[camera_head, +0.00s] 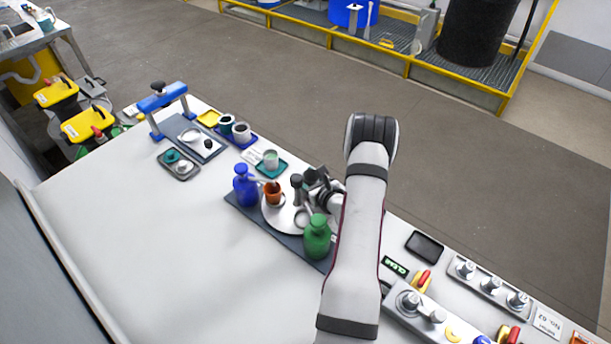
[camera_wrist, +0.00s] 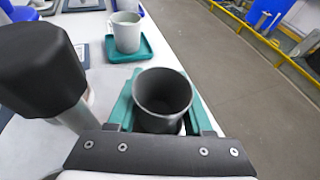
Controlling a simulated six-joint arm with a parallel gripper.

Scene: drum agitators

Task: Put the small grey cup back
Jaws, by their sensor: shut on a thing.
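A small dark grey cup (camera_wrist: 162,92) sits upright between the teal fingers of my gripper (camera_wrist: 158,108) in the wrist view, mouth up and apparently empty. The gripper is shut on it. In the head view my gripper (camera_head: 318,182) is at the right edge of the round light plate (camera_head: 274,217), and the cup is hard to make out there. A pale grey-green mug (camera_wrist: 127,32) stands on a teal tray (camera_wrist: 141,50) beyond it; both show in the head view, the mug (camera_head: 271,158) upright on its tray.
A black-capped post (camera_wrist: 40,65) stands close left of the held cup. A black empty tray (camera_head: 425,246) lies at right. The table's left part is clear.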

